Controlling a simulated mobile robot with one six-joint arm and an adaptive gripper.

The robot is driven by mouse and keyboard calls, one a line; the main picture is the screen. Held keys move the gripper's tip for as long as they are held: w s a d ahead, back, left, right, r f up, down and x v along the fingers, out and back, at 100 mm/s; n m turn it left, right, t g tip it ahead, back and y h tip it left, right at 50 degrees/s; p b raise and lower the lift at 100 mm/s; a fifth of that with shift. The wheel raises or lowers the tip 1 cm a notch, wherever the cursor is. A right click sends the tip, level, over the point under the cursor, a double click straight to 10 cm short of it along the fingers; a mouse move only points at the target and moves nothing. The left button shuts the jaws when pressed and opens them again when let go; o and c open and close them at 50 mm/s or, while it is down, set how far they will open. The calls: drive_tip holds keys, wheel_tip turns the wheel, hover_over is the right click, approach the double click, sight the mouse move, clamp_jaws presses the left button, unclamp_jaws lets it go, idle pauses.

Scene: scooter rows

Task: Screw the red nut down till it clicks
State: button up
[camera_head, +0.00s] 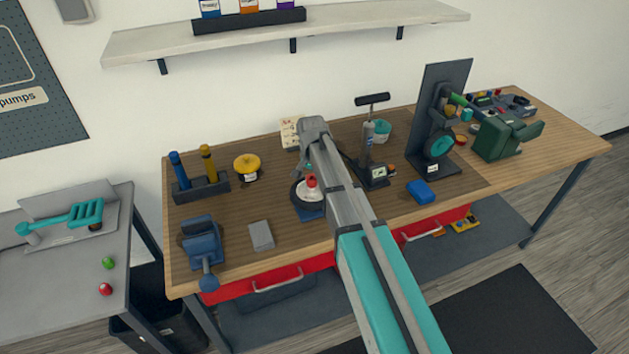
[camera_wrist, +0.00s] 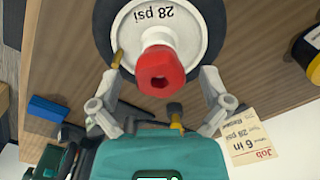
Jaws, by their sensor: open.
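The red nut (camera_head: 311,181) sits at the hub of a small black-tyred wheel (camera_head: 296,197) on a blue stand (camera_head: 313,214) at the bench's front middle. In the wrist view the nut (camera_wrist: 160,72) stands out from the white hub face (camera_wrist: 190,30), marked "28 psi". A small brass valve stem (camera_wrist: 118,58) is beside it. My gripper (camera_wrist: 162,78) is open, with one grey finger on each side of the nut and visible gaps between. In the head view my arm hides part of the wheel and most of the gripper.
A pump (camera_head: 371,150) stands right of my arm, with a blue block (camera_head: 420,191) nearby. A blue vise (camera_head: 203,243) and a grey block (camera_head: 261,236) are to the left. A job card (camera_wrist: 250,133) stands behind. Bare wood lies between the grey block and wheel.

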sight(312, 179)
drive_tip(key=shift+n, duration=0.4)
drive_tip(key=n, duration=2.1)
wheel_tip(312, 179, up, 14)
drive_tip(key=p, duration=1.4)
drive_tip(key=s+d+f+n+b, duration=0.1)
drive_tip(key=s+d+f+b, duration=0.6)
drive_tip(key=s+f+b, duration=0.3)
drive_tip(key=s+d+f+n+b, duration=0.1)
drive_tip(key=s+d+f+b, duration=0.6)
drive_tip(key=s+f+b, duration=0.4)
wheel_tip(312, 179, down, 3)
drive_tip(key=b, duration=0.3)
drive_tip(key=shift+s+n, duration=0.25)
drive_tip(key=shift+n, duration=0.05)
idle(0.8)
